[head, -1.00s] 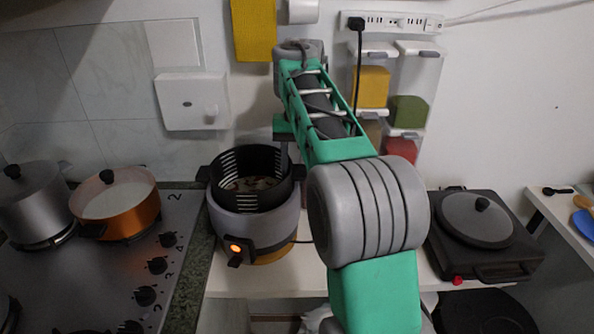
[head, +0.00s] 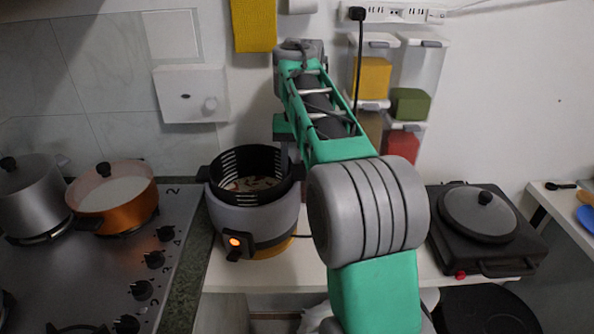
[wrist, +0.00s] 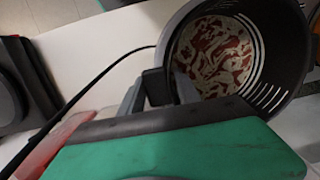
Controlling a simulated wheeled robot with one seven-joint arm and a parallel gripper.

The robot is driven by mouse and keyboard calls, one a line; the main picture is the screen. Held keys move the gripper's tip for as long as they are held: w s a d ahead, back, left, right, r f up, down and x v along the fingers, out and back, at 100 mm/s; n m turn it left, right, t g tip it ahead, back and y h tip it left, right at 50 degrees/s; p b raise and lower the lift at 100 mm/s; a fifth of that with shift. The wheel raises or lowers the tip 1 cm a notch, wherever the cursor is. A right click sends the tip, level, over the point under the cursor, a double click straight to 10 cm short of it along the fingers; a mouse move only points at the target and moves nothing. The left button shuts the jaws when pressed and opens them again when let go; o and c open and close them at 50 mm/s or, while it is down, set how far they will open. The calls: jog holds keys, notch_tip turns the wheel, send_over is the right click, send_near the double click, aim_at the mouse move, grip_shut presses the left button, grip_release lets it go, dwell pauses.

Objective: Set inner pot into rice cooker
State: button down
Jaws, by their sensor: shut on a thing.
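The black inner pot (head: 236,164), with slotted walls and side handles, sits upright in the mouth of the grey rice cooker (head: 252,222). Its rim stands above the cooker body, so I cannot tell whether it is fully seated. A red and white patterned content or bottom shows inside the pot. My gripper (wrist: 168,88) is shut on the pot's near-side handle in the wrist view, where the pot (wrist: 292,62) fills the upper right. In the head view my arm partly hides the gripper at the pot's right side. The cooker's orange light is lit.
An orange pot (head: 128,212) and a steel pot (head: 38,198) stand on the stove at left. A hot plate with a lidded pan (head: 478,216) is at right. Spice dispensers (head: 408,104) hang behind my arm. A black cable runs to the wall socket.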

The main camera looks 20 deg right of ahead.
jog(key=shift+f+b, duration=0.25)
jog(key=shift+b, duration=0.1)
jog(key=c, duration=0.8)
grip_release()
jog(key=shift+o, duration=0.2)
jog(key=shift+f, duration=0.1)
jog(key=shift+f, duration=0.1)
